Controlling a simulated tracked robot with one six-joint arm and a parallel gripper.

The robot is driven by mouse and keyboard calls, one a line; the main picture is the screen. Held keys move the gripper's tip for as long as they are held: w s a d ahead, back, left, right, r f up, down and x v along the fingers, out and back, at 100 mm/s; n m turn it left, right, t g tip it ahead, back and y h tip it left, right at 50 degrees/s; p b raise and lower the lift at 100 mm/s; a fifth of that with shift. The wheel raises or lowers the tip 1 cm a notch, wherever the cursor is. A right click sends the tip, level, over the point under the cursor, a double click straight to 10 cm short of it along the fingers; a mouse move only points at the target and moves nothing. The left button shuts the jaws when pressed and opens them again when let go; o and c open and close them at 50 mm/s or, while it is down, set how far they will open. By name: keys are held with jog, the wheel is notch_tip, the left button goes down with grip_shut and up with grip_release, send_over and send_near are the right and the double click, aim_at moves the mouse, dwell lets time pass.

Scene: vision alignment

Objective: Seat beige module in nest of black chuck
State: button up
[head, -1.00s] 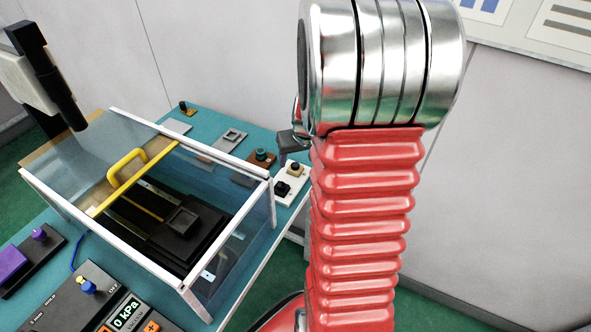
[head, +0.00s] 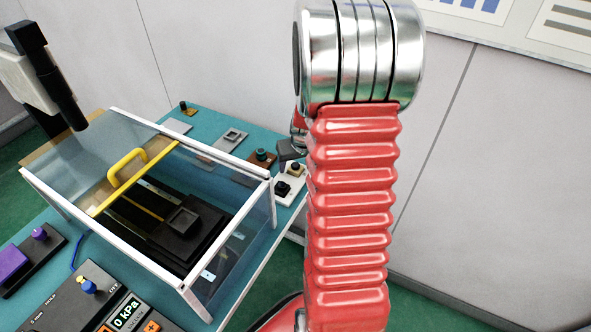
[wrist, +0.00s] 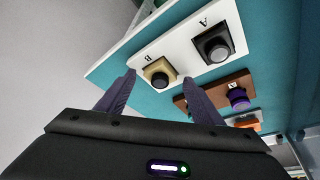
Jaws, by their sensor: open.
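The beige module (wrist: 160,73), a small block with a dark round top, sits on a white tray beside the letter B; it also shows in the head view (head: 295,167). My gripper (wrist: 158,79) is open and empty, its two dark fingers either side of the module in the wrist view. I cannot tell how far the fingertips are above it. In the head view my gripper (head: 291,149) is partly hidden by my arm. The black chuck (head: 205,222), with a square nest (head: 182,221) on top, is inside a clear-walled enclosure.
A black module (wrist: 214,45) sits beside the letter A on the white tray (wrist: 185,53). A brown tray (wrist: 215,92) with a purple-topped part is close by. The enclosure (head: 190,284) has white rails and a yellow handle (head: 127,168). A control box reads 0 kPa (head: 127,313).

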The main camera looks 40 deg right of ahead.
jog(key=shift+c, duration=0.6)
jog(key=c, duration=0.9)
